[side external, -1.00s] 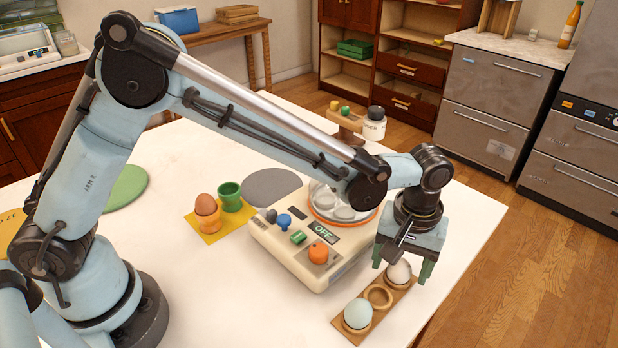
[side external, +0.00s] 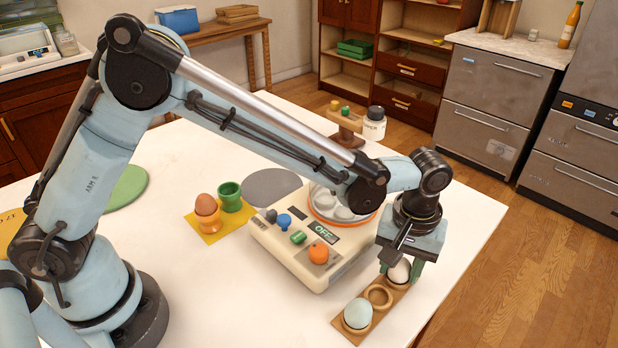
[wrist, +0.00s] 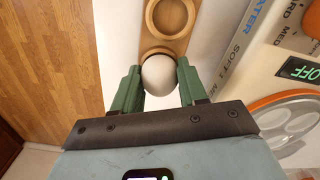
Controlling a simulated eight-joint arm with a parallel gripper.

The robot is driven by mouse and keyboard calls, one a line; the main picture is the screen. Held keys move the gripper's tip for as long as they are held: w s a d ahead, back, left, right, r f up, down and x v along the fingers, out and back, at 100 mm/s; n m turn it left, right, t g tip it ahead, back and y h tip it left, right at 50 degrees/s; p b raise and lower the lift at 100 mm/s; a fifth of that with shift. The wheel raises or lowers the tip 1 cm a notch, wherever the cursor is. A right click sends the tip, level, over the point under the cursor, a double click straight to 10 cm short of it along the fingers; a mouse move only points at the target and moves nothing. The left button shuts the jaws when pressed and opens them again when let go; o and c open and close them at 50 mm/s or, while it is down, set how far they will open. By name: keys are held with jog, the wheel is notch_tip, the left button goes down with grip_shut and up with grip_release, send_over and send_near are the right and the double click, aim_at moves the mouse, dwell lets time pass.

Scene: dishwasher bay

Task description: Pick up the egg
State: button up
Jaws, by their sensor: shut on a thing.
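A white egg (side external: 399,272) sits in the far end of a wooden egg rack (side external: 361,302). My gripper (side external: 402,270) is over that end of the rack, pointing down, with its green fingers on either side of the egg. In the wrist view the white egg (wrist: 160,77) lies between the two green fingertips of my gripper (wrist: 158,80), and the jaws are shut on it. The egg appears still at the rack. A pale blue egg (side external: 358,315) sits in the near end of the rack, and the middle ring is empty. A brown egg (side external: 206,205) stands in an orange cup.
An egg cooker (side external: 300,262) with a display reading OFF stands left of my gripper. A green cup (side external: 230,197) stands on a yellow mat (side external: 207,234). The table's right edge is close to the rack.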

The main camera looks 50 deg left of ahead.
aim_at(402, 263)
jog(key=r, duration=0.4)
jog(key=shift+s+d+r, duration=0.15)
jog(key=shift+s, duration=0.15)
jog(key=s+d+r, duration=0.4)
jog(key=s+r, duration=0.5)
jog(key=r, duration=0.3)
jog(key=w+a+n, duration=0.3)
jog(key=a, duration=0.7)
jog(key=w+a+n, duration=0.3)
jog(key=a, duration=0.7)
jog(key=s+a+n+h, duration=0.1)
jog(key=s+a+n, duration=0.25)
jog(key=a, duration=0.75)
jog(key=s+a+n, duration=0.3)
jog(key=a+n, duration=0.1)
jog(key=a, duration=0.6)
jog(key=shift+f, duration=5.9)
